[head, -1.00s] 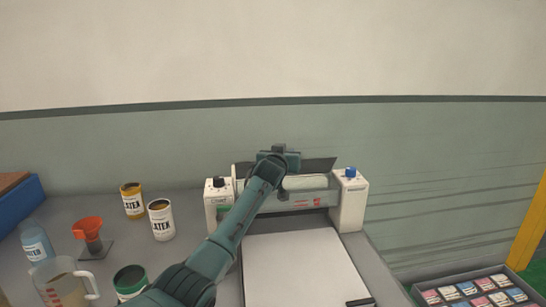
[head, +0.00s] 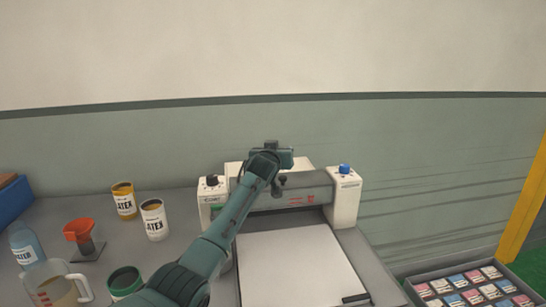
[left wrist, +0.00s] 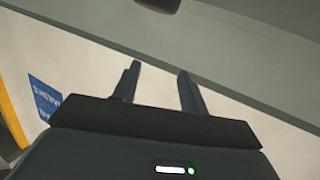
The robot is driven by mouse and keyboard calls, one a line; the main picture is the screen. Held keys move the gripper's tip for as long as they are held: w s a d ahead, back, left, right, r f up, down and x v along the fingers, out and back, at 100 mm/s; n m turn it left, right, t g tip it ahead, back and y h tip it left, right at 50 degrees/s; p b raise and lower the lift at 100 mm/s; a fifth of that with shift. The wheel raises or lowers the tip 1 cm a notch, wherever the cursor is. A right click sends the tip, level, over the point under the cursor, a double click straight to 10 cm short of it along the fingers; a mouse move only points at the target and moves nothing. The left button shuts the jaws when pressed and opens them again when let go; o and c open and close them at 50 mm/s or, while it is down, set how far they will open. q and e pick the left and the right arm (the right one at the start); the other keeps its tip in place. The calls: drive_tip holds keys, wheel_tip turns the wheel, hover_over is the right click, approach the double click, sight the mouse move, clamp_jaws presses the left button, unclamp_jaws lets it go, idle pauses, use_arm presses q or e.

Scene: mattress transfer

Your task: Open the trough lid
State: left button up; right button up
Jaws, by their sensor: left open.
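The coating machine (head: 345,203) stands against the wall, with a white post at each end. A grey curved cover (head: 315,188), apparently the trough lid, spans the posts and looks lowered. A dark knob (head: 279,183) shows at its front, partly beside my arm. A pale panel (head: 304,163) stands behind the cover. My left gripper (head: 273,151) is above and behind the cover, apart from the knob. In the left wrist view its two fingers (left wrist: 160,70) are spread, with nothing between them. My arm hides the cover's left part. My right gripper is out of view.
A white sheet bed (head: 292,265) lies in front of the machine, with a small black bar (head: 355,298) on it. Latex cans (head: 154,220), an orange funnel (head: 78,231) and a measuring jug (head: 58,285) stand at left. A tray of packets (head: 470,290) is at lower right.

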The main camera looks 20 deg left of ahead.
use_arm(q)
drive_tip(key=b+v, duration=0.1)
drive_tip(key=v, duration=1.1)
drive_tip(key=shift+s, duration=0.4)
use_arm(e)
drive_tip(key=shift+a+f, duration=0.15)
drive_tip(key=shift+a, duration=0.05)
